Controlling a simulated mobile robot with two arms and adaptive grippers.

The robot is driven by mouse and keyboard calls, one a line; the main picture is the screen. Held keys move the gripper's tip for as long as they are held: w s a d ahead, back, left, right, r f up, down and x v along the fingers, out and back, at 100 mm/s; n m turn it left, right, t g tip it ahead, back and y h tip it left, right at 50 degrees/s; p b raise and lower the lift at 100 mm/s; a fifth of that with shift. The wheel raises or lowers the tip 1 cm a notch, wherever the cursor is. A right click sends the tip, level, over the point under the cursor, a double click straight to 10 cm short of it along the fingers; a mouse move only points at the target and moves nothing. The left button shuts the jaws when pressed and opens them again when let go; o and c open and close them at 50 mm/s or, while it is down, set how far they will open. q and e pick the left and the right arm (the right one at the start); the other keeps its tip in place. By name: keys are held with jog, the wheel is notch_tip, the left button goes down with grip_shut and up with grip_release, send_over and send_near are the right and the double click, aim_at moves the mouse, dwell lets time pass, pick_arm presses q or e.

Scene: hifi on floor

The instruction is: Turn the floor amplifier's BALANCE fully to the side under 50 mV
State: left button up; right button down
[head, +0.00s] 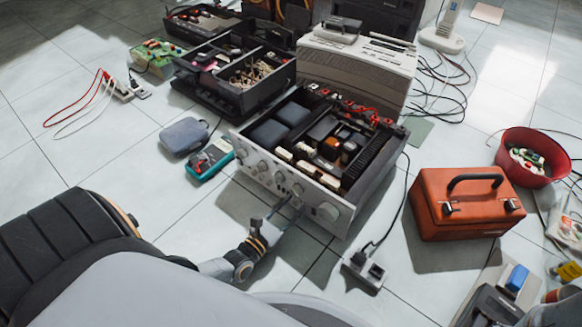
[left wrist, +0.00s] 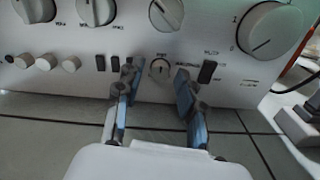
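The open amplifier (head: 328,208) sits on the floor with its silver knobbed front panel facing me. In the left wrist view, the panel (left wrist: 120,72) has large knobs along the top and small knobs below; the labels are too small to read, so I cannot tell which is BALANCE. My left gripper (head: 284,205) is at the panel's lower edge. In the left wrist view, its fingers (left wrist: 156,82) are apart, on either side of a small knob (left wrist: 160,68), with gaps on both sides. A teal multimeter (head: 208,159) lies left of the amplifier; its reading is not legible. My right gripper is not identifiable.
A grey-blue case (head: 184,136) lies beside the meter. A power strip (head: 363,270) with a cable is in front of the amplifier. An orange toolbox (head: 467,208) and a red bowl (head: 548,174) stand right. Compartmented black trays (head: 240,98) are behind left.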

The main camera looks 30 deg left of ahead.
pick_arm(q)
grip_shut()
